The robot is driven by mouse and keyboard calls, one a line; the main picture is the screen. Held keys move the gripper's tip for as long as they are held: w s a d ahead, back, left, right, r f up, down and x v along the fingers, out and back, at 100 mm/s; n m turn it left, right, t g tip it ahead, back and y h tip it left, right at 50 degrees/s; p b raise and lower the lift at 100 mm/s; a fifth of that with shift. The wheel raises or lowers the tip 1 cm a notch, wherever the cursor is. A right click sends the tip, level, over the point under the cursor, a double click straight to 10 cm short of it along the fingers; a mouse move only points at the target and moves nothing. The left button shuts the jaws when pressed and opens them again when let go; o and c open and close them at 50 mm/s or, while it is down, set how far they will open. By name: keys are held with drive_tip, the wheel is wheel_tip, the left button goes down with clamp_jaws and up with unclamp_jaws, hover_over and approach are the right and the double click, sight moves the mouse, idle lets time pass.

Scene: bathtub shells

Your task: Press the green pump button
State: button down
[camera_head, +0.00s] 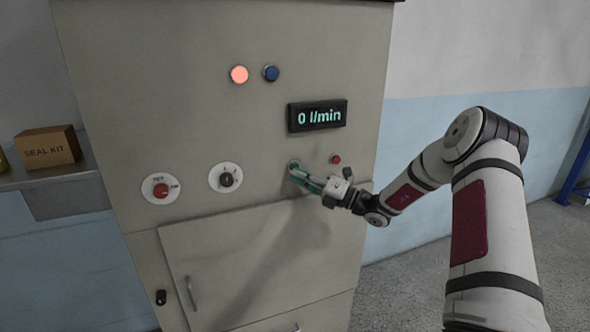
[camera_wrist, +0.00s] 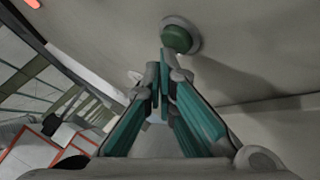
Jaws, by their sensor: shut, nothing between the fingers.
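The green pump button (camera_wrist: 177,38) shows in the wrist view as a round green cap in a grey ring on the panel. My gripper (camera_wrist: 163,58) is shut and empty, with its teal fingertips right in front of the button's lower left edge. I cannot tell whether they touch it. In the head view my gripper (camera_head: 295,169) reaches the panel below the display, and its fingertips cover most of the button there. The display (camera_head: 317,115) reads 0 l/min.
A small red button (camera_head: 336,159) sits just right of my gripper. A black selector knob (camera_head: 226,179) and a red knob (camera_head: 161,190) are to the left. A lit red lamp (camera_head: 239,74) and a blue lamp (camera_head: 271,73) are above. A seal kit box (camera_head: 48,147) stands on a side shelf.

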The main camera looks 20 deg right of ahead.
drive_tip(key=shift+w, duration=0.45)
idle(0.6)
drive_tip(key=shift+s, duration=0.85)
drive_tip(key=shift+p, duration=0.3)
drive_tip(key=s+p, duration=0.2)
drive_tip(key=s, duration=0.3)
drive_tip(key=shift+a+p, duration=0.1)
drive_tip(key=shift+p, duration=0.3)
idle(0.4)
